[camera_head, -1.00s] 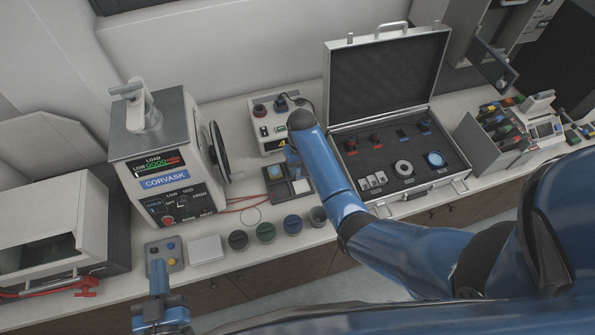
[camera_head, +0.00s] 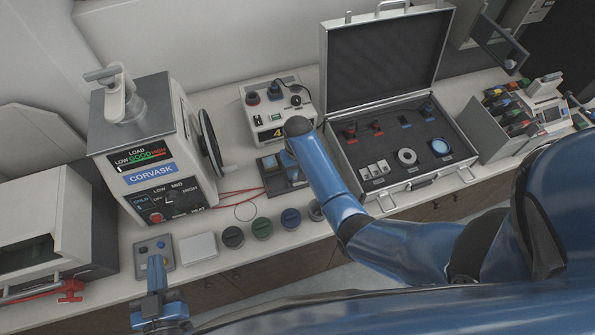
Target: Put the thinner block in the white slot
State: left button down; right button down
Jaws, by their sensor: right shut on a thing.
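A small dark tray (camera_head: 271,186) with several compartments lies on the bench below the control box. A small blue-grey piece (camera_head: 270,163) sits in its upper left compartment. The tray's right side, where a pale slot showed earlier, is mostly covered by my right arm. My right gripper (camera_head: 290,160) is over the tray, largely hidden behind its wrist. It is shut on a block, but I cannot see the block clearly. My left gripper (camera_head: 157,272) is low at the left, near the small button panel (camera_head: 154,247). Its fingers are seen edge-on, so its opening is unclear.
The Corvask press (camera_head: 150,155) stands at the left. The control box (camera_head: 275,110) is behind the tray. An open case (camera_head: 400,187) with several parts in foam lies to the right. Several round pots (camera_head: 262,228) and a white pad (camera_head: 198,246) line the front edge.

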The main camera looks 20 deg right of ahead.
jog(key=shift+s+r, duration=0.15)
jog(key=shift+s, duration=0.2)
jog(key=c, duration=0.8)
grip_release()
jog(key=shift+o, duration=1.4)
jog(key=shift+w+f, duration=0.15)
jog(key=shift+f, duration=0.05)
pick_arm(q)
jog(key=shift+s, duration=0.2)
jog(key=shift+s, duration=0.1)
pick_arm(e)
jog(key=shift+r, duration=0.1)
